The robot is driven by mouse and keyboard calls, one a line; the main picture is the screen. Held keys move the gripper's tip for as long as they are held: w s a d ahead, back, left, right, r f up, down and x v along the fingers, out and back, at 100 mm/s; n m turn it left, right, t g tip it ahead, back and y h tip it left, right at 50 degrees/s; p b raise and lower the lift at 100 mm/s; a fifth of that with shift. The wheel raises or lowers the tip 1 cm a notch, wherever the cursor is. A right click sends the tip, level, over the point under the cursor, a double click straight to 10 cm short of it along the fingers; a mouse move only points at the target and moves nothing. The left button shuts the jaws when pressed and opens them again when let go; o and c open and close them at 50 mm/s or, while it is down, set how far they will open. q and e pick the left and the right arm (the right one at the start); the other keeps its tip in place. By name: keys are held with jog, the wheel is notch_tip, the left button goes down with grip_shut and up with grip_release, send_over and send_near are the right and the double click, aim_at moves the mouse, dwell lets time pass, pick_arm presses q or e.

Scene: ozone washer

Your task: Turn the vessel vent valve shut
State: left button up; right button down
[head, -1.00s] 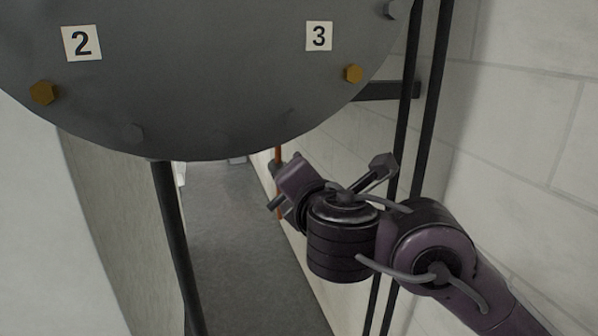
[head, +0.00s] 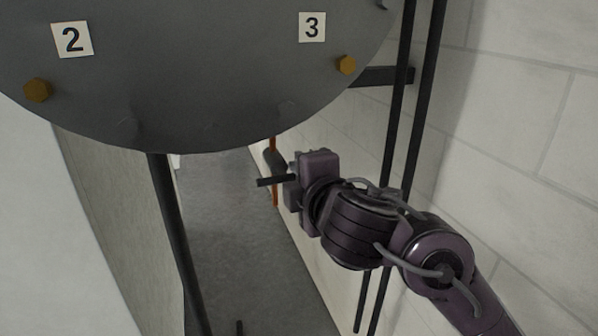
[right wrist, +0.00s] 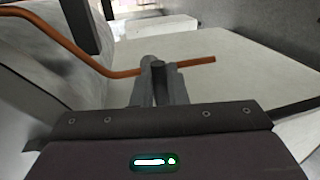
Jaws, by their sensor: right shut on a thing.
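The vent valve shows as a grey rounded body (head: 274,159) on a thin upright orange pipe (head: 274,144), just past the lower right edge of the round vessel end. My right gripper (head: 278,181) is at the valve from the right. In the right wrist view its jaws (right wrist: 160,88) are shut on a narrow dark handle (right wrist: 158,72), in front of the orange pipe (right wrist: 110,74). The grey valve body (right wrist: 147,61) is partly hidden behind the handle and jaws. The handle's exact angle is hard to tell. My left gripper is not in view.
The large grey vessel end (head: 200,95), with labels 2 and 3 and brass bolts, fills the upper left. Dark upright pipes (head: 392,130) stand before the white block wall (head: 500,130), close to my right arm. A dark post (head: 178,240) stands left. The floor (head: 225,230) between is mostly clear.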

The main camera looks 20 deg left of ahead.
dwell(0.4)
jog(key=c, duration=1.5)
grip_release()
jog(key=shift+c, duration=0.2)
jog(key=p+v, duration=0.2)
jog(key=v, duration=0.5)
jog(key=shift+s+d, duration=0.3)
